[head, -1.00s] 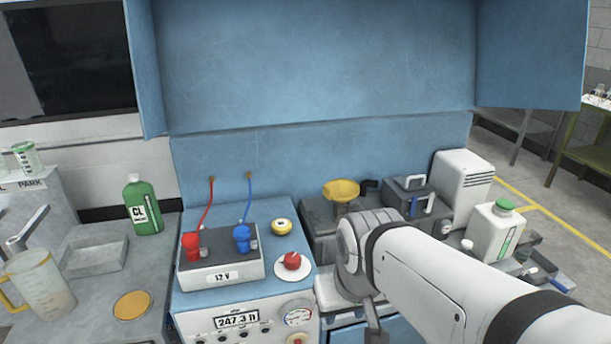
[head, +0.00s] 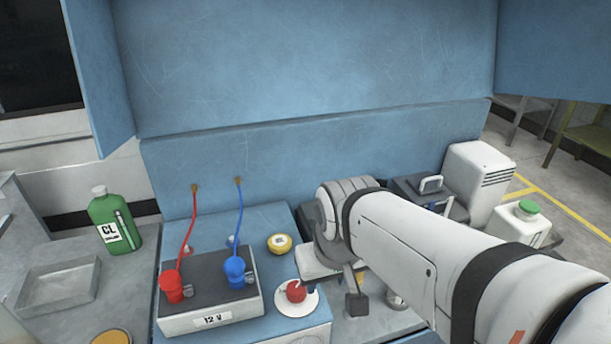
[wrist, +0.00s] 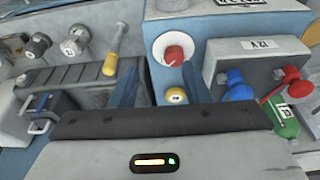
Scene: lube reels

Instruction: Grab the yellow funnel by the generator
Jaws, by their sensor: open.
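A blue cabinet (head: 270,225) carries a 12 V battery (head: 212,320) with red and blue clamps, and a red knob (head: 296,291) on a white disc. A green CL bottle (head: 115,222) stands left. A white jug (head: 518,226) and white unit (head: 478,175) are right.

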